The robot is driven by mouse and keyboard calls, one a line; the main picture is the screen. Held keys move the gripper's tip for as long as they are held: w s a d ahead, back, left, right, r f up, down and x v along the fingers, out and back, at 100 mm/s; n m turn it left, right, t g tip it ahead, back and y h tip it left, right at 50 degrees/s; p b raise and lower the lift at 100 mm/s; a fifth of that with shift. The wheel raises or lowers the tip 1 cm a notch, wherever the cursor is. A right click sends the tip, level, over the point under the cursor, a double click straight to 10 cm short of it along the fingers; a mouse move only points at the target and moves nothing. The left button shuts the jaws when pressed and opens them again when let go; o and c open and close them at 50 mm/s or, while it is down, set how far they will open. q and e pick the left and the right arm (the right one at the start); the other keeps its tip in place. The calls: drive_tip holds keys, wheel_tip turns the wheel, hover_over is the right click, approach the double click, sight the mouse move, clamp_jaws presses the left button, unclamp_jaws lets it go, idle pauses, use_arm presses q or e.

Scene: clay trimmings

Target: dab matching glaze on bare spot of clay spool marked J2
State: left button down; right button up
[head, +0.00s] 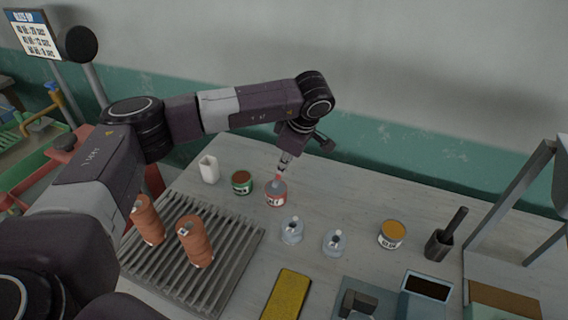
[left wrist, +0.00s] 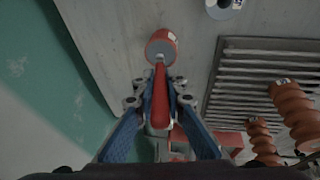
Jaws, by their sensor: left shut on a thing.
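My left gripper (head: 287,157) is shut on a brush with a red handle; the brush (left wrist: 160,95) lies between the blue fingers in the left wrist view. The brush points down at the red-labelled glaze jar (head: 276,195), its tip at or in the mouth; contact is unclear. The jar also shows in the left wrist view (left wrist: 161,46). Two orange-brown clay spools, a left one (head: 148,222) and a right one (head: 196,244), stand on the slatted rack. Their tags are too small to read, and no bare spot can be made out. My right gripper is out of view.
A green-labelled jar (head: 242,184) and a white container (head: 209,170) stand left of the red jar. Two clear bottles (head: 292,232) (head: 335,244), a yellow-topped jar (head: 391,236), a yellow block (head: 287,296) and a dark holder (head: 439,245) are to the right. The rack (head: 232,262) is front left.

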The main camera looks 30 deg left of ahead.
use_arm(q)
drive_tip(key=shift+r+p, duration=1.5)
drive_tip(key=shift+r, duration=1.95)
drive_tip(key=shift+f, duration=0.1)
